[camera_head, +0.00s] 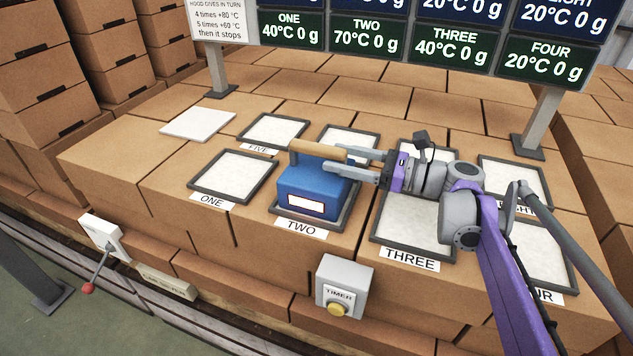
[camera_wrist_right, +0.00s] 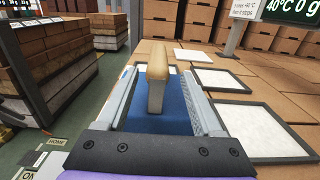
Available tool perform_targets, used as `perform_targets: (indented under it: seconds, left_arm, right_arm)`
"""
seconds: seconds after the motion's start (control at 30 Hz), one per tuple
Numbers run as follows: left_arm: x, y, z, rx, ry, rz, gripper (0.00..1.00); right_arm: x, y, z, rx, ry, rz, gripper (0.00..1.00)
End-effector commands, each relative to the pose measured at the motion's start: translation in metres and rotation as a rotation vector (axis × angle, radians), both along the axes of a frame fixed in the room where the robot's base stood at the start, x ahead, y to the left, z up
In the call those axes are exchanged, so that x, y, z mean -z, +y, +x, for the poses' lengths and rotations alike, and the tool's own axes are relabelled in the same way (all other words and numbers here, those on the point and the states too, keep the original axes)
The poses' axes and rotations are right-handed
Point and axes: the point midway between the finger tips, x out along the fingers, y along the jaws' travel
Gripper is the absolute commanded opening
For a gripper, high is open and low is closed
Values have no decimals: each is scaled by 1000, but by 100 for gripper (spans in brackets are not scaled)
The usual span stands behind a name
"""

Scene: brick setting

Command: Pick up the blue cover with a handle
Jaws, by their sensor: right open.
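The blue cover (camera_head: 312,187) sits over the pad marked TWO. A wooden handle (camera_head: 318,150) runs along its top. My right gripper (camera_head: 352,160) comes in from the right at the height of the handle, its two fingers open and pointing left. In the right wrist view, the handle (camera_wrist_right: 156,70) stands between the two open fingers (camera_wrist_right: 158,95), with a gap on each side. The blue top of the cover (camera_wrist_right: 178,118) shows below and between the fingers. My left gripper is not in view.
Framed white pads marked ONE (camera_head: 234,174), THREE (camera_head: 416,220) and others surround the cover. A timer box (camera_head: 343,286) and a lever box (camera_head: 102,235) are on the front side. Temperature displays (camera_head: 366,42) stand behind on posts. A white plate (camera_head: 197,124) lies at back left.

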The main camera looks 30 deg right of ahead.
Motion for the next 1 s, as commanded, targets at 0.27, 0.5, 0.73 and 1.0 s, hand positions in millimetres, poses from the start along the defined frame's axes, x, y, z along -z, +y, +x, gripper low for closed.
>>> perform_targets:
  seconds: [0.27,0.5,0.73,1.0]
  left_arm:
    - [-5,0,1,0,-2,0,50]
    - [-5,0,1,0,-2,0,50]
    - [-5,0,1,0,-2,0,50]
    - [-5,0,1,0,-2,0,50]
  right_arm:
    - [-7,28,26,-5,-1,-1,68]
    - [-6,37,37,-1,0,-1,68]
    - [-6,36,37,-1,0,-1,53]
    - [-6,36,37,-1,0,-1,4]
